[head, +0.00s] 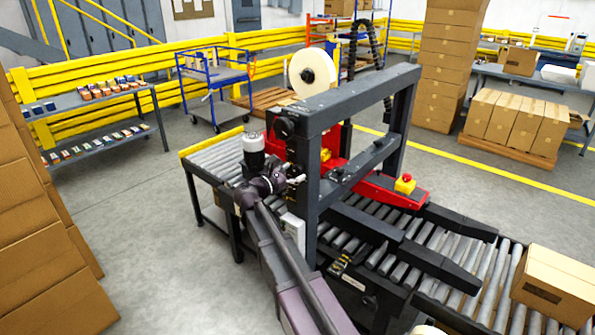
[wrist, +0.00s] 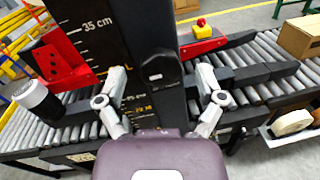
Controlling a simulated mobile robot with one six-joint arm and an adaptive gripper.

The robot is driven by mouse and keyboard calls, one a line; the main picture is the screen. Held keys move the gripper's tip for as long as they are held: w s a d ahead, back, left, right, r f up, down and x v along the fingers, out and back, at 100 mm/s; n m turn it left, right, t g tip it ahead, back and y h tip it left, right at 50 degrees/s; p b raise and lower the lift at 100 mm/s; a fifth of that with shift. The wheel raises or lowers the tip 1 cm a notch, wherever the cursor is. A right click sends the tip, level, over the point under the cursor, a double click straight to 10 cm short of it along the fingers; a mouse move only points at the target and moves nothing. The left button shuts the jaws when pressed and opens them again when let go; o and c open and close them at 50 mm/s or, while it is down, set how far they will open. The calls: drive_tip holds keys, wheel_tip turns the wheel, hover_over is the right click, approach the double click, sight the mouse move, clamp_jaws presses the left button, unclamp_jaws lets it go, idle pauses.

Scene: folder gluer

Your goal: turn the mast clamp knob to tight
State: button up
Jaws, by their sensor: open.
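The dark mast (wrist: 97,22) with a white centimetre scale stands upright in front of my gripper in the wrist view. A black rounded knob (wrist: 160,66) with a small pale mark low on its face is on or just in front of the mast; it looks like the mast clamp knob. My gripper (wrist: 160,74) is open, one fingertip on either side of the knob. I cannot tell whether they touch it. In the head view, my gripper (head: 294,181) is beside the near upright (head: 312,185) of the machine frame, and this knob cannot be made out.
Red machine parts (head: 375,192) and a yellow-based red button (head: 405,184) lie beyond the frame. A roller conveyor (head: 340,243) runs underneath, with a carton (head: 560,285) at right. A tape roll (head: 312,72) sits on top. Floor at left (head: 165,225) is clear.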

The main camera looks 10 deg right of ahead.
drive_tip(key=shift+x, duration=0.85)
drive_tip(key=c, duration=1.1)
